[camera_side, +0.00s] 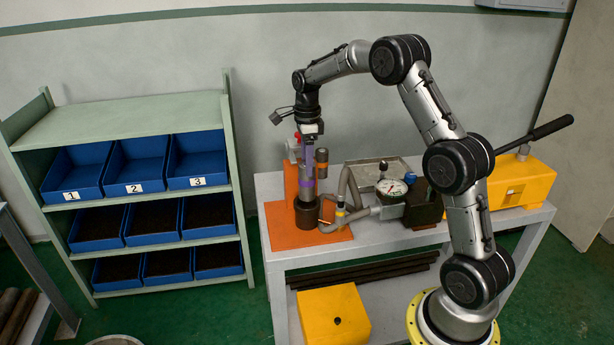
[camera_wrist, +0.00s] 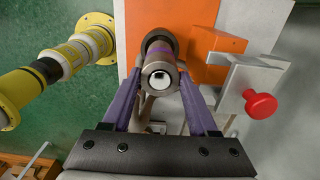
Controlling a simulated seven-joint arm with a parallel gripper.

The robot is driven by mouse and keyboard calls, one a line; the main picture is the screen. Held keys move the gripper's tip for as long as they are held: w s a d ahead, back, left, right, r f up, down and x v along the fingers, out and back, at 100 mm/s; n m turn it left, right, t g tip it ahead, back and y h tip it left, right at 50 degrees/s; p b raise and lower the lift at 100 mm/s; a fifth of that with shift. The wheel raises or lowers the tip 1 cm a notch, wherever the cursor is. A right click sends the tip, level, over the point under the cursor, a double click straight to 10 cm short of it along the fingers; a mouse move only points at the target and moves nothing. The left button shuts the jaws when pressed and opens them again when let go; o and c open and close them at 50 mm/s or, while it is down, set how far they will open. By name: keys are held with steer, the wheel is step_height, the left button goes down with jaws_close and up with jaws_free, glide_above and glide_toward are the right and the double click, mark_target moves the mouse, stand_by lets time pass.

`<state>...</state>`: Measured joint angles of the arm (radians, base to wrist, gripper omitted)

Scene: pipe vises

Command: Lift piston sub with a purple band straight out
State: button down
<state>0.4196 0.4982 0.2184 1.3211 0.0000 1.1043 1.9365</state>
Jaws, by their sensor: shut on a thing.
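The piston sub stands upright in the side view (camera_side: 305,192), a grey-brown cylinder with a purple band. Its lower end meets the dark brown round holder (camera_side: 306,216) on the orange plate; I cannot tell how deep it sits. In the wrist view I look down on the piston sub (camera_wrist: 159,76), with its pale open end toward me and the purple band farther down. My gripper (camera_wrist: 160,88) is shut on it, with one purple finger on each side. In the side view my gripper (camera_side: 308,158) hangs straight down over the holder.
An orange plate (camera_side: 325,238) lies on the grey bench. Close by are a hose, a gauge (camera_side: 391,188) and a yellow box (camera_side: 520,183) with a black lever. A red knob (camera_wrist: 260,104) is close right of my gripper. A shelf with blue bins (camera_side: 75,178) stands left.

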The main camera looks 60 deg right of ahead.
steer(key=shift+r, duration=0.8)
